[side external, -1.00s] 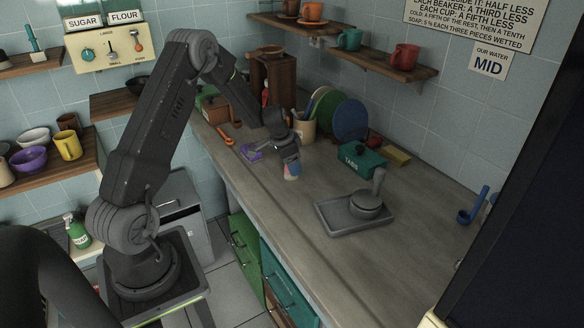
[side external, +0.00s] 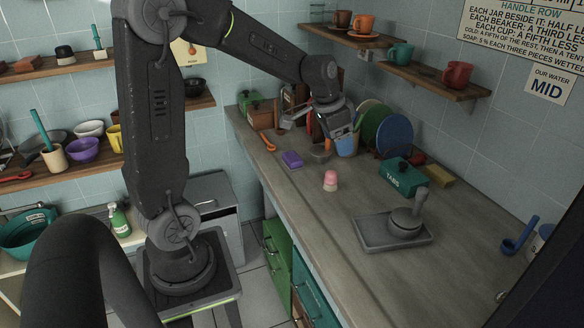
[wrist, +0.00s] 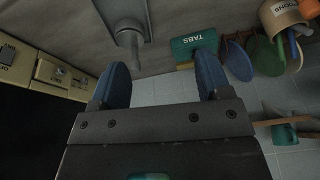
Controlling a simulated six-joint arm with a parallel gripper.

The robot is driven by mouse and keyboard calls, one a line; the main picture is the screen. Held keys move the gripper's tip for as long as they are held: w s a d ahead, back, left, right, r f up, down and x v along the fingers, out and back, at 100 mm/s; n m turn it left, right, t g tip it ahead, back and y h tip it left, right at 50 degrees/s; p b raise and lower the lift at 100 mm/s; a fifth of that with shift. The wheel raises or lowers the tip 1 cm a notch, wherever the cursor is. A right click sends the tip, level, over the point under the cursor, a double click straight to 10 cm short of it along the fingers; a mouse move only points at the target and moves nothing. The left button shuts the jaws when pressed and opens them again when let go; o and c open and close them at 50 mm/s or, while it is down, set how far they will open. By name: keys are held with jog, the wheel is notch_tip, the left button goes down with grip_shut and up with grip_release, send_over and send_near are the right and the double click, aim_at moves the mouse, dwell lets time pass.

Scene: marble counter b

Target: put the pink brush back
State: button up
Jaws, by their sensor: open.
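A small pink thing with a paler lower part (side external: 330,180) stands on the counter in the side view; I cannot tell whether it is the pink brush. My gripper (side external: 347,146) is above and behind it, apart from it, near the back of the counter. In the wrist view the two blue fingers of my gripper (wrist: 160,85) are wide apart with nothing between them. The pink thing does not show in the wrist view.
A purple block (side external: 291,160) lies left of the pink thing. A green TABS box (side external: 401,178), upright plates (side external: 394,135) and a grey tray (side external: 365,236) with a handled grey piece are to the right. Shelves (side external: 425,76) hang above.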

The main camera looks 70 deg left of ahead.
jog(key=s+d+r+t, duration=0.1)
jog(key=s+d+r, duration=0.1)
jog(key=s+d, duration=0.5)
jog(key=s+d+r+n+t, duration=0.1)
jog(key=s+d+r, duration=0.2)
jog(key=s+d, duration=0.4)
jog(key=s, duration=0.4)
jog(key=shift+s+d+n, duration=0.15)
jog(key=shift+s+n, duration=0.1)
jog(key=shift+n, duration=0.05)
